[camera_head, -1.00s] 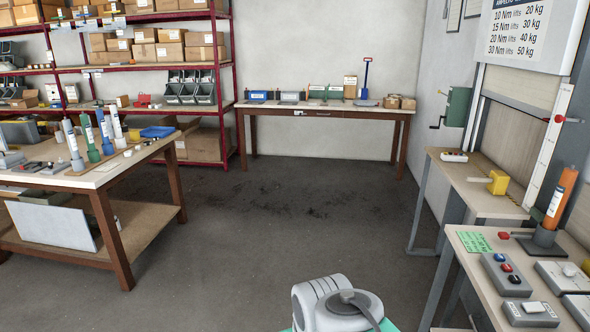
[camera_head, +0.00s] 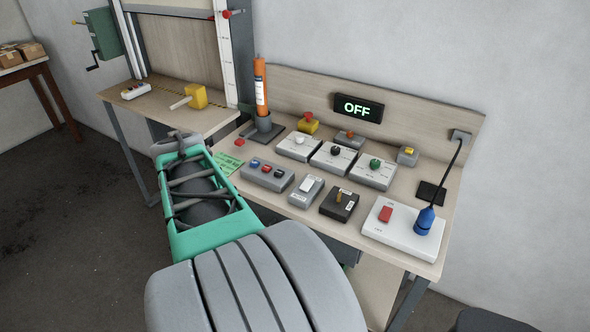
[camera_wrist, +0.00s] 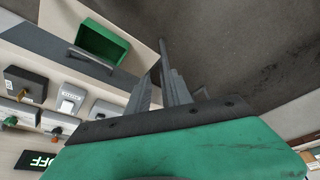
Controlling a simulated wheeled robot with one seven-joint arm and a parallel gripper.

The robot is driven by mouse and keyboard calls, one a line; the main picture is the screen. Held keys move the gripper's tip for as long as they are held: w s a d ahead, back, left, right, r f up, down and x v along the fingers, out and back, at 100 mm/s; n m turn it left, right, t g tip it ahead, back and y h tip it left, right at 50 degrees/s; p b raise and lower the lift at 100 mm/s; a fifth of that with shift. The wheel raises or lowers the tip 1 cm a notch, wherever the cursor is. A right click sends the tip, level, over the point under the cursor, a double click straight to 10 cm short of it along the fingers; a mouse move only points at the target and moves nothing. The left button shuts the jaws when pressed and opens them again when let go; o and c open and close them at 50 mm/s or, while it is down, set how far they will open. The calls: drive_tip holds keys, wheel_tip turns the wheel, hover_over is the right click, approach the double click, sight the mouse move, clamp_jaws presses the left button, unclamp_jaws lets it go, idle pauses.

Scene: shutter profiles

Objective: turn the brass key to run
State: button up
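A black box (camera_head: 339,205) with a small upright brass-coloured key (camera_head: 339,196) stands at the front of the right bench, between a grey rocker-switch box and a white panel. The box also shows at the left of the wrist view (camera_wrist: 25,85), with the key on it (camera_wrist: 12,84). The display (camera_head: 358,108) on the backboard reads OFF. My gripper (camera_wrist: 158,72) shows in the wrist view with two grey fingers apart and nothing between them. It is clear of the box, off to one side. My arm hides the gripper in the head view.
The bench holds a three-button box (camera_head: 267,176), a rocker-switch box (camera_head: 306,190), several knob boxes, a white panel (camera_head: 402,228) with a blue plug, and an orange cylinder (camera_head: 261,85) on a stand.

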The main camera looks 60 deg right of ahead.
drive_tip(key=s+d+m+h, duration=0.1)
drive_tip(key=s+d+m, duration=0.4)
drive_tip(key=d, duration=0.6)
drive_tip(key=m+g+p, duration=0.2)
drive_tip(key=m+g, duration=0.1)
drive_tip(key=m, duration=0.2)
approach(339, 194)
drive_tip(key=f, duration=0.2)
drive_tip(key=shift+h, duration=0.4)
drive_tip(key=x, duration=0.6)
drive_tip(key=shift+d+p, duration=0.15)
drive_tip(key=shift+p, duration=0.25)
drive_tip(key=shift+d+f, duration=0.2)
drive_tip(key=shift+f, duration=0.35)
drive_tip(key=shift+c, duration=0.6)
clamp_jaws()
